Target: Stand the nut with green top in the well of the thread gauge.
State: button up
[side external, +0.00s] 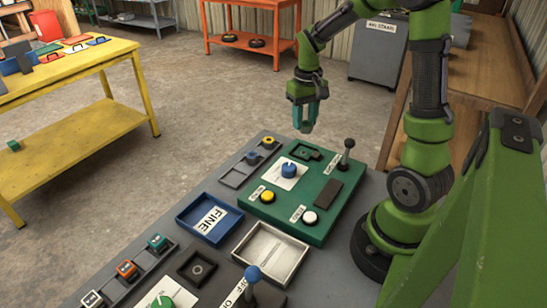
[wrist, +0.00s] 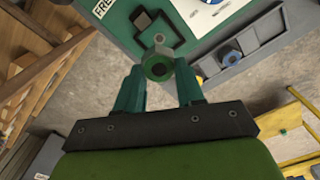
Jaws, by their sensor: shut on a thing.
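The nut with green top (wrist: 157,66) is between the fingertips of my gripper (wrist: 160,84) in the wrist view, its green face with a dark hole towards the camera. My gripper is shut on it. In the side view my gripper (side external: 306,120) hangs, fingers down, above the far part of the green panel; the nut is hard to make out there. The thread gauge, a dark bracket-like piece (side external: 301,149), lies on that panel below my gripper. In the wrist view the gauge (wrist: 179,31) is just beyond the nut, which partly hides its near end.
A grey rack (side external: 236,177) beside the panel holds a blue-topped nut (side external: 252,157) and a yellow-topped nut (side external: 268,142). A black lever (side external: 347,153), blue knob (side external: 289,170) and yellow button (side external: 267,196) stand on the panel. A blue FINE tray (side external: 190,207) is nearer.

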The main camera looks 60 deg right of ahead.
aim_at(304, 122)
notch_tip(304, 122, down, 7)
jog(key=shift+f, duration=0.2)
jog(key=shift+f, duration=0.1)
jog(key=o, duration=1.1)
notch_tip(304, 122, up, 12)
jog(key=shift+f, duration=0.1)
jog(key=s+a+r+t, duration=0.2)
jog(key=a, duration=0.4)
jog(key=s+a+r+n+t+y, duration=0.1)
jog(key=s+a+r+t, duration=0.1)
jog(key=a, duration=0.5)
jog(key=s+a+r+n+t+y, duration=0.1)
jog(key=s+a+r+t, duration=0.2)
jog(key=a, duration=0.4)
jog(key=shift+s+a+r, duration=0.1)
jog(key=shift+s+r, duration=0.15)
jog(key=shift+r, duration=0.3)
